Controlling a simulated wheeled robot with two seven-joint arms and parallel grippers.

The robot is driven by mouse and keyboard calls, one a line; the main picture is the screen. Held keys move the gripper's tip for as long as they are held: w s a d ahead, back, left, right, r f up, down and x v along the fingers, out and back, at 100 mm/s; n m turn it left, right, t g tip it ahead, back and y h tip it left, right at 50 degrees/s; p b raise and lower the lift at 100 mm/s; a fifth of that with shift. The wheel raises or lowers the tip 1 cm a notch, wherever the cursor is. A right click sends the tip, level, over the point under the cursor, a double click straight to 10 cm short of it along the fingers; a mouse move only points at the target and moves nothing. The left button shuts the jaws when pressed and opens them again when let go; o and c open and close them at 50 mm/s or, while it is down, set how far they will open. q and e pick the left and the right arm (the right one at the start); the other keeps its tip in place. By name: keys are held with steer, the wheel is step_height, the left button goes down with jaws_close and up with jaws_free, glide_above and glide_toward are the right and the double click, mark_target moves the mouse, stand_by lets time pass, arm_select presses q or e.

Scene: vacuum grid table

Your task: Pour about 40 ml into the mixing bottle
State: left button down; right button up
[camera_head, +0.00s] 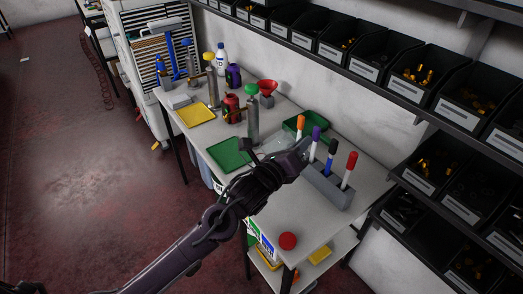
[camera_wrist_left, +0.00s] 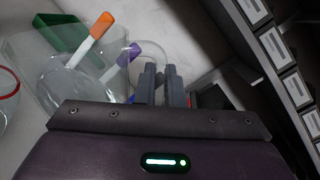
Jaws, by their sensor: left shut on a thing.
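My left gripper (camera_head: 294,158) is over the right half of the table, beside the marker holder. In the left wrist view its fingers (camera_wrist_left: 164,85) are close together at the curved clear handle of a transparent jug-like vessel (camera_wrist_left: 70,88). The vessel shows faintly in the head view (camera_head: 275,143); its contents and exact tilt are hard to tell. A clear round thing with a red rim (camera_wrist_left: 8,84) is cut off at the left edge of the wrist view. I cannot tell for sure which thing is the mixing bottle. My right gripper is not in view.
A grey holder (camera_head: 318,184) with several markers stands close to the gripper. Green (camera_head: 230,152) and yellow (camera_head: 196,114) trays, a red funnel (camera_head: 268,87) and a white bottle (camera_head: 221,60) are farther left. Bin shelves line the right.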

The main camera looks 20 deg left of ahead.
arm_select(q)
steer(key=shift+a+r, duration=0.1)
steer(key=shift+w+a+n, duration=0.1)
steer(key=shift+n, duration=0.3)
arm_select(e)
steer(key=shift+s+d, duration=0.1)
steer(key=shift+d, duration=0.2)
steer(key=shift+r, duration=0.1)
arm_select(q)
steer(key=shift+w+a+r+n, duration=0.1)
steer(key=shift+a+n, duration=0.2)
steer(key=shift+n, duration=0.2)
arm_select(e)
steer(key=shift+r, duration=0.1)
arm_select(q)
steer(key=shift+w+a+r+n+p, duration=0.15)
steer(key=shift+a+r+n+p, duration=0.2)
steer(key=shift+r+n+p, duration=0.2)
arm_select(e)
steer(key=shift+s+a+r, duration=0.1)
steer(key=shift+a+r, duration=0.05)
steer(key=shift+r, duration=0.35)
arm_select(q)
steer(key=shift+d, duration=0.4)
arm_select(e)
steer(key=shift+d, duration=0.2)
